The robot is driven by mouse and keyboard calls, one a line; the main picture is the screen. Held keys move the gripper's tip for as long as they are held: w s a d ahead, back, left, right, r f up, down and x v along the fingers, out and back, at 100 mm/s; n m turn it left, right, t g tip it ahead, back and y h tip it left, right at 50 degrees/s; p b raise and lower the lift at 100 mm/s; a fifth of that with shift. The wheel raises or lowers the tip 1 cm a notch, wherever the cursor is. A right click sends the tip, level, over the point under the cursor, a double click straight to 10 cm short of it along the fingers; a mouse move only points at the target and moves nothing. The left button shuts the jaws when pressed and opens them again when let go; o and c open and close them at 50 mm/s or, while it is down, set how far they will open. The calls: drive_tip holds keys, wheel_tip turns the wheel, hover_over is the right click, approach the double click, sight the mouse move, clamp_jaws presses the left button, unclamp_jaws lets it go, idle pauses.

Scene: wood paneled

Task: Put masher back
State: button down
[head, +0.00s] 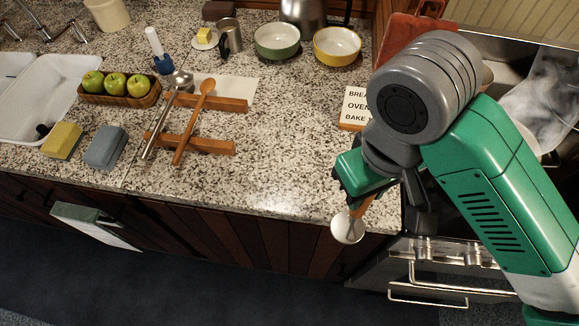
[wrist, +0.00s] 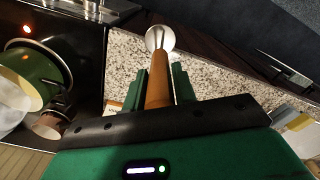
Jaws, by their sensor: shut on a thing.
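The masher has a wooden handle (wrist: 158,80) and a pale round metal head (head: 347,228). My gripper (head: 368,197) is shut on the handle near the counter's front edge, at the left of the stove. In the wrist view the handle lies between the two fingers (wrist: 157,90), with the head (wrist: 160,38) pointing away. In the head view the head hangs below the gripper, in front of the counter edge. Two wooden rest bars (head: 212,146) on the counter hold a metal ladle (head: 162,125) and a wooden spoon (head: 190,130) side by side.
Sponges (head: 104,147), an apple tray (head: 119,88), bowls (head: 337,47) and a mug (head: 230,37) stand on the counter. A lettered card (head: 355,105) stands near my arm. The stove (head: 440,250) is at right, with a green pot (wrist: 40,70) on it. Counter between rest bars and gripper is clear.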

drive_tip(key=shift+a+r, duration=0.1)
drive_tip(key=w+d+f+p, duration=0.1)
drive_tip(key=w+d+f, duration=0.1)
drive_tip(key=w, duration=0.5)
drive_tip(key=w+d+f+p, duration=0.1)
drive_tip(key=w+f+p, duration=0.1)
drive_tip(key=w, duration=0.6)
drive_tip(key=shift+w+d+f, duration=0.2)
drive_tip(key=shift+d+f, duration=0.2)
drive_tip(key=shift+f, duration=0.2)
drive_tip(key=c, duration=1.1)
unclamp_jaws()
